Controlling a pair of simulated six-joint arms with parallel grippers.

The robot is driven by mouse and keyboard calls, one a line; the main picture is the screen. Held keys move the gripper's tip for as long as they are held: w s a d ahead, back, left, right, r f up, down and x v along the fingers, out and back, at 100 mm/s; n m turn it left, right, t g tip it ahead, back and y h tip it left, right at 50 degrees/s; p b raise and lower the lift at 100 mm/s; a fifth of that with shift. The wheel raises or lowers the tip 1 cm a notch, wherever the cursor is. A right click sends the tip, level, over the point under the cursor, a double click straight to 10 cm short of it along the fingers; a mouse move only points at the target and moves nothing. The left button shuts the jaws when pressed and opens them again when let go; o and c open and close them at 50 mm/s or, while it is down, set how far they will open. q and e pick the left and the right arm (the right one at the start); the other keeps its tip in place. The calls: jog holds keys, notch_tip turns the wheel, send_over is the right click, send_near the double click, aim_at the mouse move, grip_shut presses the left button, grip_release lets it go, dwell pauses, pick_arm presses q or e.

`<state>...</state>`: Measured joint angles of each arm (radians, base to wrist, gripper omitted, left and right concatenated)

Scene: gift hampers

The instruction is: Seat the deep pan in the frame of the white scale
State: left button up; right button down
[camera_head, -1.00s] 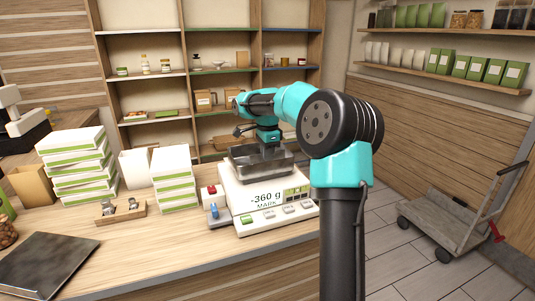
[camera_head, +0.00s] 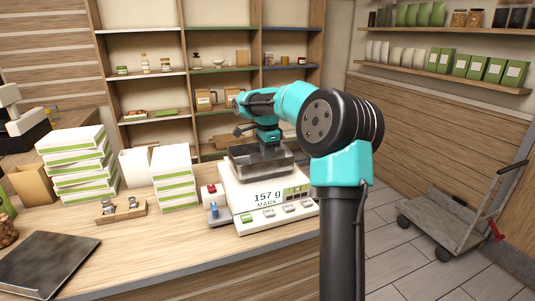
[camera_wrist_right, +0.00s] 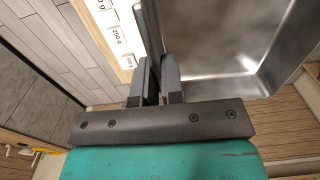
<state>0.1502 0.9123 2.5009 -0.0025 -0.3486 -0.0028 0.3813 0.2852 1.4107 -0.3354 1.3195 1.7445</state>
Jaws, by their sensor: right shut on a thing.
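The deep pan (camera_head: 262,173), a grey metal tray, sits at the top of the white scale (camera_head: 240,205), looking roughly level. The scale's display (camera_head: 267,197) reads 157 g. My right gripper (camera_head: 268,146) is over the pan and shut on its wall. In the right wrist view, the gripper's two fingers (camera_wrist_right: 159,75) pinch the edge of the pan (camera_wrist_right: 215,40), whose shiny inside looks empty. The scale's frame is mostly hidden under the pan, so the fit on every side cannot be seen. My left gripper is out of view.
White-and-green box stacks (camera_head: 76,160) (camera_head: 175,178) and a wooden weight block (camera_head: 121,212) stand left of the scale. A dark slab (camera_head: 45,262) lies at the front left. A red-and-blue item (camera_head: 213,209) is beside the scale. A cart (camera_head: 445,220) stands on the floor at right.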

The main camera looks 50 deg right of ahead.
jog(key=c, duration=1.2)
grip_release()
jog(key=shift+o, duration=0.2)
jog(key=shift+r, duration=0.1)
jog(key=shift+r, duration=3.35)
